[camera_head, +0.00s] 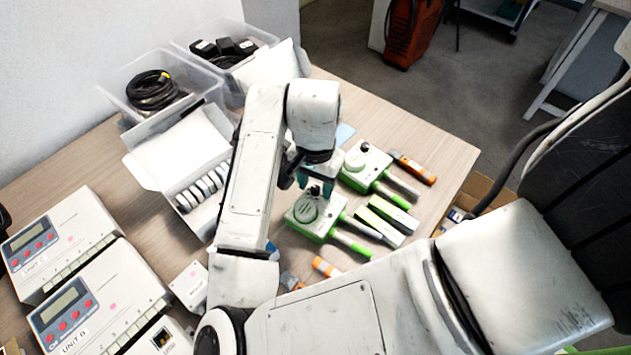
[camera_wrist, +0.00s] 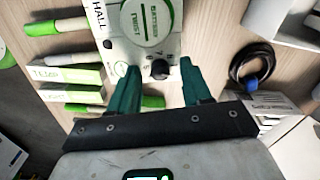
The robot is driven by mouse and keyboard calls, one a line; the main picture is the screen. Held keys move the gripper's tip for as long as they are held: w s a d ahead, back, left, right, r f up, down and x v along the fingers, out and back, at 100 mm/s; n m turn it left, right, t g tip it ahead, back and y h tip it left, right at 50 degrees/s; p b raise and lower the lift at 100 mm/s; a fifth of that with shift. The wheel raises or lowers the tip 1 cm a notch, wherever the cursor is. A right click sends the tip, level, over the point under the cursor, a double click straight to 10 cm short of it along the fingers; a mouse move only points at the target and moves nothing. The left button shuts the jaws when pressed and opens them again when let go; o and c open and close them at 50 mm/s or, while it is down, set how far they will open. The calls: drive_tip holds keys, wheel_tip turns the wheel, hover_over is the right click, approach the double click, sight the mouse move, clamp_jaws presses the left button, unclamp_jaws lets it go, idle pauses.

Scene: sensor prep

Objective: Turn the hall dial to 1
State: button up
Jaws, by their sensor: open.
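The hall sensor (camera_wrist: 117,40) is a white and green box marked HALL, at the top of the wrist view. It bears a round cover with green lettering (camera_wrist: 152,18). Its small black dial (camera_wrist: 160,70) sits near the box edge closest to me. Small marks stand beside the dial; I cannot read its setting. My gripper (camera_wrist: 159,67) is open, with one teal finger on each side of the dial and gaps visible between. In the head view the hall sensor (camera_head: 304,218) lies on the table under my gripper (camera_head: 316,186), which partly hides the dial.
A similar sensor with a black dial (camera_head: 366,164) lies just behind to the right. Green-and-white boxes (camera_head: 388,220) and orange-capped pens (camera_head: 414,168) lie nearby. A cable coil (camera_wrist: 252,62) is right in the wrist view. Two display units (camera_head: 62,240) stand left; clear bins (camera_head: 165,80) stand behind.

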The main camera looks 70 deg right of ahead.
sight(315, 188)
clamp_jaws()
drive_tip(key=shift+r+n+p, duration=0.15)
drive_tip(key=shift+n+p, duration=0.35)
drive_tip(key=shift+n, duration=1.4)
unclamp_jaws()
wheel_tip(315, 188, up, 10)
drive_tip(key=p, duration=0.3)
drive_tip(key=shift+r, duration=0.25)
